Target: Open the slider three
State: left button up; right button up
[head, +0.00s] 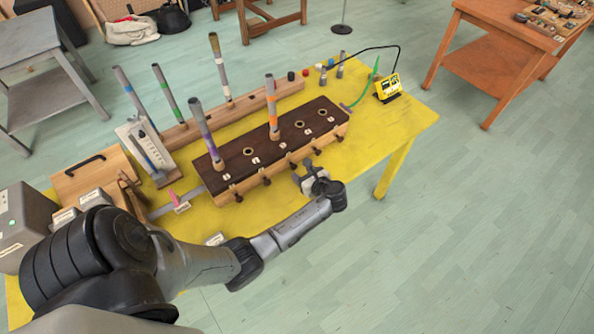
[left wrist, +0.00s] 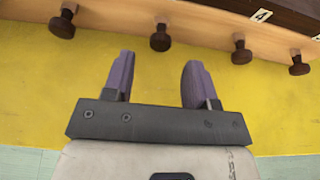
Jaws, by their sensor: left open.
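The long wooden box (head: 282,158) with a dark top stands on the yellow table and has a row of dark knobs along its near side. The third knob from the left (head: 292,165) appears to be slider three. In the left wrist view a knob (left wrist: 160,38) left of the label 4 stands ahead of the gap between my fingers. My left gripper (head: 304,171) is open and empty beside the row; it also shows in the left wrist view (left wrist: 156,78), with its fingertips apart from the knobs. My right gripper is not in view.
Neighbouring knobs (left wrist: 62,22) (left wrist: 241,50) stand on either side. Upright tubes (head: 273,107) rise from the box and a rail behind. A yellow device (head: 388,86) with a cable sits at the far right.

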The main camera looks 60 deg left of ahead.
aim_at(295, 168)
pick_arm(q)
jog(key=shift+b+x, duration=0.3)
jog(key=shift+x, duration=1.7)
grip_shut()
